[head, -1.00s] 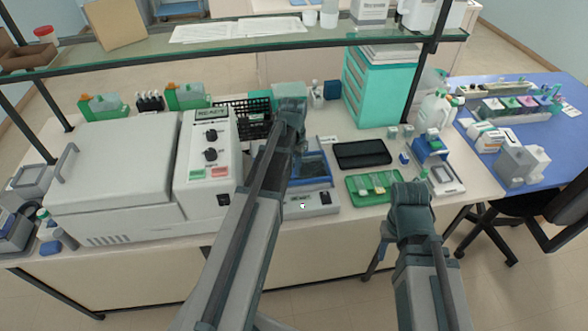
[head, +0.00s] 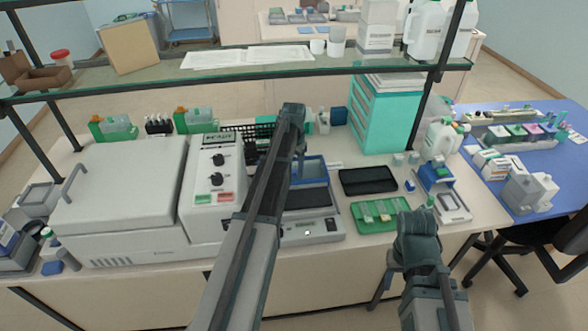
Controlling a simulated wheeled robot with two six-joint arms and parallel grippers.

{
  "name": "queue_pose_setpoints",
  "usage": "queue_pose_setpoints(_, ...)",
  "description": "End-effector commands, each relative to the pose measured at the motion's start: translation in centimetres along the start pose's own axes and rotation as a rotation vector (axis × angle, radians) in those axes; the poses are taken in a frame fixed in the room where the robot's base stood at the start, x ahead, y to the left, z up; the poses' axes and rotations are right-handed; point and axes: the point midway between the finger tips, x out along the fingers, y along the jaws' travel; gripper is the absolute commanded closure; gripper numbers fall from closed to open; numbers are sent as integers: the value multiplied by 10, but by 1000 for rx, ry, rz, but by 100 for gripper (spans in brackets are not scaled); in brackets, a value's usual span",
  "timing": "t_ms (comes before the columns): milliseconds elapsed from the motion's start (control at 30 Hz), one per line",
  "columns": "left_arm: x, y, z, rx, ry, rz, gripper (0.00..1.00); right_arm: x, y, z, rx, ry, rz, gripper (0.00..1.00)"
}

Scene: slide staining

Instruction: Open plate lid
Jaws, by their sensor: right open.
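A plate device with a grey front panel (head: 318,229) and a dark flat top (head: 308,199) stands on the bench just right of the white machine. A blue-edged lid frame (head: 312,169) shows at its back; it appears raised, but how far is unclear. My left arm crosses in front and covers the device's left side. My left gripper (head: 293,112) is above and behind the lid frame; its fingers are foreshortened, and I cannot tell whether they touch anything. My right gripper (head: 416,222) is open at the bench's front edge, right of the green tray.
A large white machine (head: 120,190) fills the left. A black tray (head: 368,181) and a green slide tray (head: 377,214) lie to the right of the device. A glass shelf (head: 230,70) spans above. Teal drawers (head: 385,115) stand at the back.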

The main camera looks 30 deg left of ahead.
Motion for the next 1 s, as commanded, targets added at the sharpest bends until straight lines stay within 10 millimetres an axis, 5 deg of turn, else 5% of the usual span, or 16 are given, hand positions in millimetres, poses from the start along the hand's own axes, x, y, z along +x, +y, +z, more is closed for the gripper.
queue_pose_setpoints(467,-8,0,0,0,0,0,45,-8,1,0,0,0,0,50)
queue_pose_setpoints(1000,-82,0,0,0,0,0,45,-81,8,5,8,0,-2,50)
